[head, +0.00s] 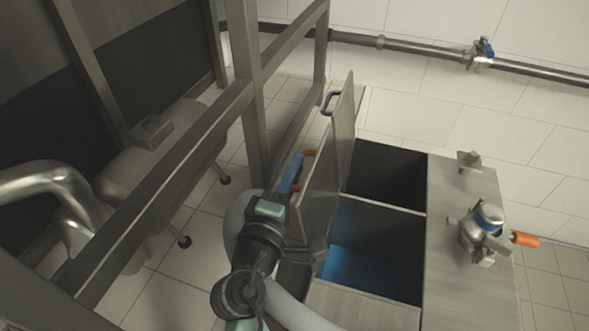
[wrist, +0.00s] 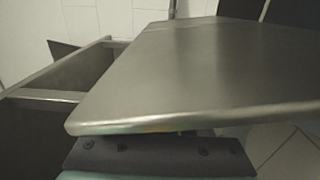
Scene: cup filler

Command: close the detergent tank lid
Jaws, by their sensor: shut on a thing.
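The metal tank (head: 395,305) has two open compartments, a dark far one (head: 390,170) and a blue-lit near one (head: 375,250). A metal lid (head: 318,190) stands raised, nearly upright, at the left side of the near compartment. A second raised lid (head: 343,125) with a dark handle stands behind it. The exact grip is hidden. In the wrist view the lid plate (wrist: 200,75) fills much of the picture, above the dark gripper body.
A metal frame post (head: 245,100) and rail stand close to the left of my arm. A wall pipe (head: 420,53) runs behind. Tiled floor shows at left.

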